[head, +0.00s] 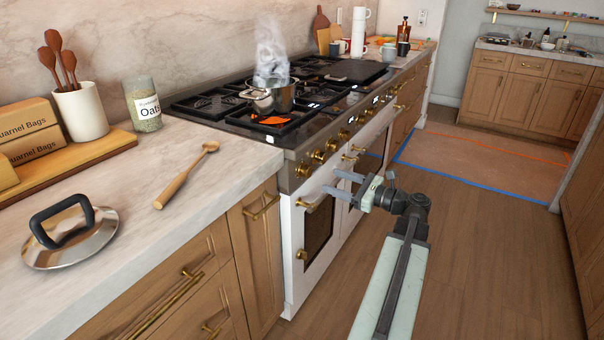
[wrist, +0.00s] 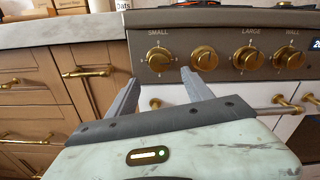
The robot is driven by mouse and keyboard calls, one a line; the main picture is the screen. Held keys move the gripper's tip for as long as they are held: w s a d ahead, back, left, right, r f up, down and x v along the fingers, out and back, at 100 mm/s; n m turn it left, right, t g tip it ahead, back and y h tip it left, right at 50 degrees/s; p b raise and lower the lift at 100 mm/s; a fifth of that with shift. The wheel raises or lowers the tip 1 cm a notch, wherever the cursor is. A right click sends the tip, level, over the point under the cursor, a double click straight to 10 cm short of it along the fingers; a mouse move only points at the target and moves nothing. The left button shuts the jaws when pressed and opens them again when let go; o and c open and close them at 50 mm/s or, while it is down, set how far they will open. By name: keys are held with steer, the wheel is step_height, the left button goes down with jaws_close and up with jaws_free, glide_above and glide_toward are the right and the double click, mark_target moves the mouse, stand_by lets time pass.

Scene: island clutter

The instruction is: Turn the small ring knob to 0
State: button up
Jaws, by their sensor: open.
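The small ring knob is the leftmost brass knob (wrist: 160,60) on the stove's front panel, under the label SMALL in the wrist view. In the head view it is the nearest knob (head: 302,170) of the row. Its pointer setting is too small to read. My gripper (wrist: 160,78) is open and empty, its two fingers pointing at the panel, with the knob just above and between the fingertips in the picture. In the head view my gripper (head: 337,183) is in front of the stove, apart from the knobs.
More brass knobs (wrist: 248,59) follow to the right, some labelled LARGE and WALL. A steaming pot (head: 283,97) stands on the stove, near an orange glow (head: 272,121) at the front burner. Oven handles (wrist: 285,103) are below the panel. The floor (head: 480,230) right is clear.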

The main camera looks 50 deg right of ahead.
mark_target(311, 171)
steer(key=x, duration=0.8)
steer(key=shift+a, duration=0.1)
jaws_close()
steer(key=n, duration=0.4)
steer(key=shift+r+n, duration=0.1)
steer(key=shift+n, duration=0.3)
steer(key=n, duration=0.4)
steer(key=shift+n, duration=0.3)
steer(key=n, duration=0.4)
steer(key=shift+d+r, duration=0.1)
steer(key=shift+d, duration=0.15)
steer(key=shift+n, duration=2.3)
